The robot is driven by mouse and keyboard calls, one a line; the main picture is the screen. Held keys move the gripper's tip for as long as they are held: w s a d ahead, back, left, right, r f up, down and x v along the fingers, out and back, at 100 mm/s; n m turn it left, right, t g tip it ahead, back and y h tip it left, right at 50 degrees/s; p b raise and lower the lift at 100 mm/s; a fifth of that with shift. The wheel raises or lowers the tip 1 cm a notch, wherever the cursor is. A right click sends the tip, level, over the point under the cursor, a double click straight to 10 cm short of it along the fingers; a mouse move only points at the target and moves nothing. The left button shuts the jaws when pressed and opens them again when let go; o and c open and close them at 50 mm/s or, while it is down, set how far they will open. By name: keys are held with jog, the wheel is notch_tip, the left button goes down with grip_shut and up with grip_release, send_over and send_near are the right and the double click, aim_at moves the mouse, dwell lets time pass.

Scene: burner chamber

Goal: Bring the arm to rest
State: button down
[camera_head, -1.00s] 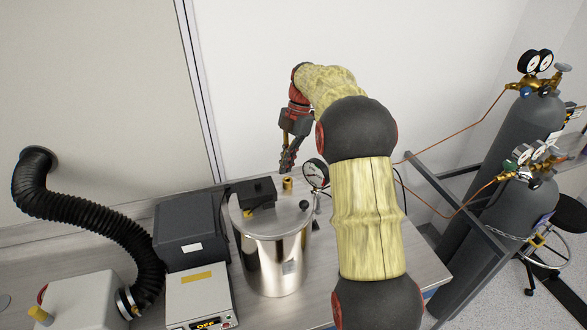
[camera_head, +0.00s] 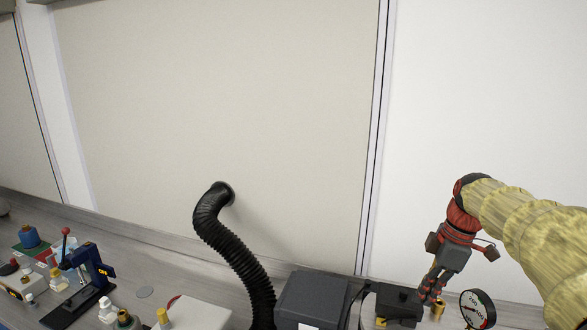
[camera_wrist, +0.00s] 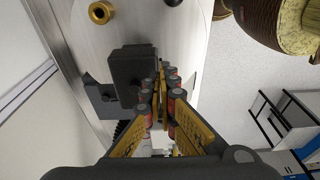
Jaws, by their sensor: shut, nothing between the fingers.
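My gripper (camera_head: 428,292) hangs fingers down at the lower right of the head view, with nothing between its fingers. In the wrist view its fingers (camera_wrist: 160,108) are drawn together over the chamber's pale metal lid (camera_wrist: 85,40). A black box (camera_head: 397,300) sits on the lid and also shows in the wrist view (camera_wrist: 132,68), beside the fingertips. A brass fitting (camera_head: 438,308) shows near the fingertips in the head view; I cannot tell how far apart they are. My yellow-sleeved arm reaches in from the right edge. The chamber's body is below the head view.
A round pressure gauge (camera_head: 477,309) stands right of the fingertips. A black hose (camera_head: 238,245) curves from the wall to the bench (camera_head: 165,270). A dark box (camera_head: 311,298) stands left of the lid. Several small items crowd the far left.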

jog(key=s+a+f+m+t+b, duration=0.1)
jog(key=s+a+f+m+b, duration=0.3)
jog(key=s+f, duration=0.3)
jog(key=s+a+f+m+t+h+b, duration=0.1)
jog(key=s+a+f+m+t+b, duration=0.1)
jog(key=s+a+f+m+b, duration=0.2)
jog(key=s+a+f+m+t+h+b, duration=0.1)
jog(key=s+a+f+m+t+b, duration=0.1)
jog(key=s+f+m+b, duration=0.4)
jog(key=s+a+f+b, duration=0.1)
jog(key=s+f+b, duration=0.2)
jog(key=s, duration=0.3)
jog(key=shift+s+a+f, duration=0.15)
jog(key=shift+a+f, duration=0.25)
jog(key=shift+f, duration=0.1)
